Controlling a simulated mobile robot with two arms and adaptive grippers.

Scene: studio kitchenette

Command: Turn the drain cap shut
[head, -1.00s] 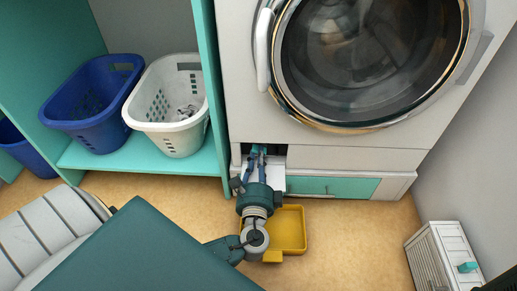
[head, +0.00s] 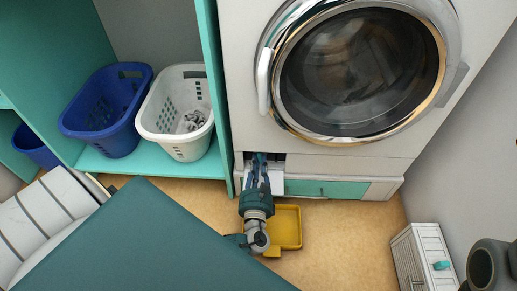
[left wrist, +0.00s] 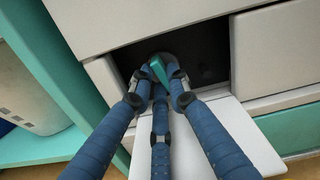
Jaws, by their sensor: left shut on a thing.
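The drain cap (left wrist: 158,68) has a teal grip bar and sits in the dark opening at the bottom left of the washing machine. In the left wrist view its bar stands tilted, with its round body mostly hidden by the fingers. My left gripper (left wrist: 160,82) has its blue fingers closed around the cap. In the head view the left gripper (head: 261,160) reaches into the opening from the front, and the cap cannot be made out there. My right gripper is not in view.
A white flap (left wrist: 235,140) lies folded down below the opening. A yellow tray (head: 288,228) is on the floor under my left wrist. The washing machine (head: 300,147) rises above. White (head: 180,148) and blue (head: 112,140) baskets stand left; a small white cabinet (head: 420,255) stands right.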

